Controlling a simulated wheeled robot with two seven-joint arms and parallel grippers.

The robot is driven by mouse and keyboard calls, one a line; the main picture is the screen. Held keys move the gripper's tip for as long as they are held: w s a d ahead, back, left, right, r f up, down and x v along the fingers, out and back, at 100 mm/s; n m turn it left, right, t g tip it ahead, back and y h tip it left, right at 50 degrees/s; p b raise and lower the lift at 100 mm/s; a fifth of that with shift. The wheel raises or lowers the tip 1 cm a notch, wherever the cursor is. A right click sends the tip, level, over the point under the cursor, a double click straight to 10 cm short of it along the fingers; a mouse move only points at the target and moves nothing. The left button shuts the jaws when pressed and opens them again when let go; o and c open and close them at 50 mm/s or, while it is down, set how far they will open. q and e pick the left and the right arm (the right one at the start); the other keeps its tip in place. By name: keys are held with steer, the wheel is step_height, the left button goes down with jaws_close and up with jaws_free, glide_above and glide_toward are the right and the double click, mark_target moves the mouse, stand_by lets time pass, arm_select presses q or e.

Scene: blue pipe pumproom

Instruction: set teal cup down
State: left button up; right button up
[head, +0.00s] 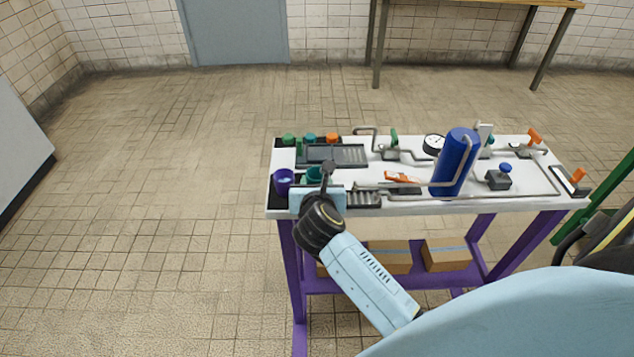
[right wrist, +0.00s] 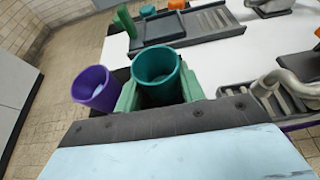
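The teal cup (right wrist: 157,68) is upright and open at the top in the right wrist view, with the green fingers of my right gripper (right wrist: 160,95) close against both its sides. In the head view the teal cup (head: 314,174) shows only partly behind my right gripper (head: 318,190), at the left end of the white table. I cannot tell whether its base touches the surface; the gripper hides it. A purple cup (head: 283,181) stands just left of it and also shows in the right wrist view (right wrist: 95,88). My left gripper is out of view.
The white table (head: 430,206) on purple legs carries a grey tray (head: 350,155), a blue cylinder (head: 455,163), pipes, a gauge (head: 433,144) and orange-handled valves. Green, teal and orange items line its back left. Cardboard boxes (head: 388,258) sit on the lower shelf. Floor to the left is clear.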

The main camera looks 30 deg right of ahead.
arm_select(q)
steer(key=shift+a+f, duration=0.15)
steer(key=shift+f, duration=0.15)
arm_select(e)
steer(key=shift+o, duration=0.8)
steer(key=shift+f, duration=0.25)
steer(key=shift+r, duration=0.25)
arm_select(q)
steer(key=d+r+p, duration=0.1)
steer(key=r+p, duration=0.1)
steer(key=p, duration=0.1)
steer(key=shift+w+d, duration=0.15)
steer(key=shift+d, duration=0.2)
arm_select(e)
steer(key=s+a, duration=0.7)
steer(key=s, duration=0.4)
steer(key=shift+a+r, duration=0.2)
steer(key=shift+r, duration=0.2)
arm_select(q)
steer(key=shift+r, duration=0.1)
